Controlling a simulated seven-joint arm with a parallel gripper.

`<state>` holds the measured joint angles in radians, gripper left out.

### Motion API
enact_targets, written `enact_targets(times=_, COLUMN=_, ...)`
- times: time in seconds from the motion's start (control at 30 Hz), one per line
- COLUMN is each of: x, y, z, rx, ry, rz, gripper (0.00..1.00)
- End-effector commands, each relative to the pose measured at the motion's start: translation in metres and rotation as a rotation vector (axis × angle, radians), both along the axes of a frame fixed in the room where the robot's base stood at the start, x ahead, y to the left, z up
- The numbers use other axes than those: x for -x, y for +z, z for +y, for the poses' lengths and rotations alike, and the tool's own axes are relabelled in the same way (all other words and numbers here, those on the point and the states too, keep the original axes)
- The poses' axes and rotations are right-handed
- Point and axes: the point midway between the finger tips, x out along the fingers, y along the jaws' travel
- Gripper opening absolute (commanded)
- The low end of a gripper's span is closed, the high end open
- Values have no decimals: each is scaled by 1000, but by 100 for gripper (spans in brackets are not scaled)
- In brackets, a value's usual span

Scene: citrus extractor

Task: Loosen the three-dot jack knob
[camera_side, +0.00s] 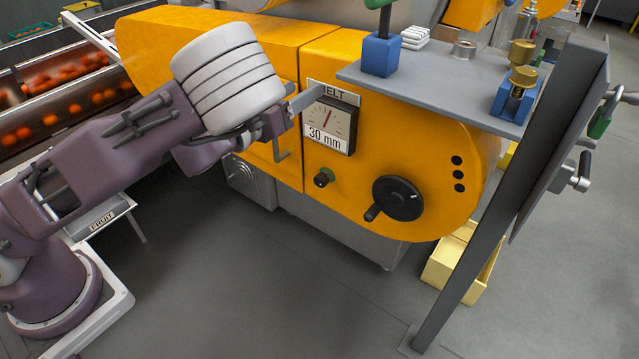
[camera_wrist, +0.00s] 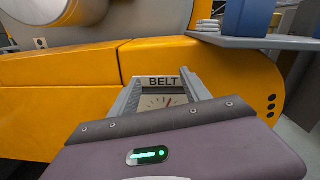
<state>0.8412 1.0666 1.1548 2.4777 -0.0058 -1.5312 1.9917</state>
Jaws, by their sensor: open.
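Three black dots (camera_side: 458,175) run down the right end of the orange machine housing (camera_side: 440,150). They also show in the wrist view (camera_wrist: 271,105). A black handwheel (camera_side: 398,198) with a crank grip is left of the dots. A small dark knob (camera_side: 324,177) sits below the BELT gauge (camera_side: 330,125). I cannot tell which of these is the jack knob. My gripper (camera_side: 308,98) is open and empty beside the gauge's upper left. In the wrist view its fingers (camera_wrist: 160,82) frame the BELT label, and the palm hides the lower housing.
A grey shelf (camera_side: 430,88) holds a blue block (camera_side: 381,55) and a blue stand with a brass knob (camera_side: 522,62). A dark slanted post (camera_side: 500,200) stands at right, before more cranks (camera_side: 582,182). A yellow bin (camera_side: 455,262) is below. Floor before the machine is clear.

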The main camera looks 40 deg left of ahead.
Motion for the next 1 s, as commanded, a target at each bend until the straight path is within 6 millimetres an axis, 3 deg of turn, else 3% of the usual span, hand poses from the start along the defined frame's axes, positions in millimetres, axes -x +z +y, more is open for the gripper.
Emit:
enact_targets(times=0.17, x=2, y=-103, z=2, rx=-1, ry=2, rz=15, gripper=55)
enact_targets(times=0.3, x=2, y=-217, z=3, rx=8, ry=4, rz=7, gripper=55)
enact_targets(times=0.4, x=1, y=-271, z=2, rx=8, ry=5, rz=1, gripper=55)
enact_targets(times=0.53, x=-3, y=-294, z=1, rx=5, ry=4, rz=-3, gripper=55)
enact_targets(times=0.8, x=-51, y=-293, z=0, rx=6, ry=1, rz=-6, gripper=55)
enact_targets(times=1.0, x=-71, y=-294, z=0, rx=3, ry=1, rz=-2, gripper=55)
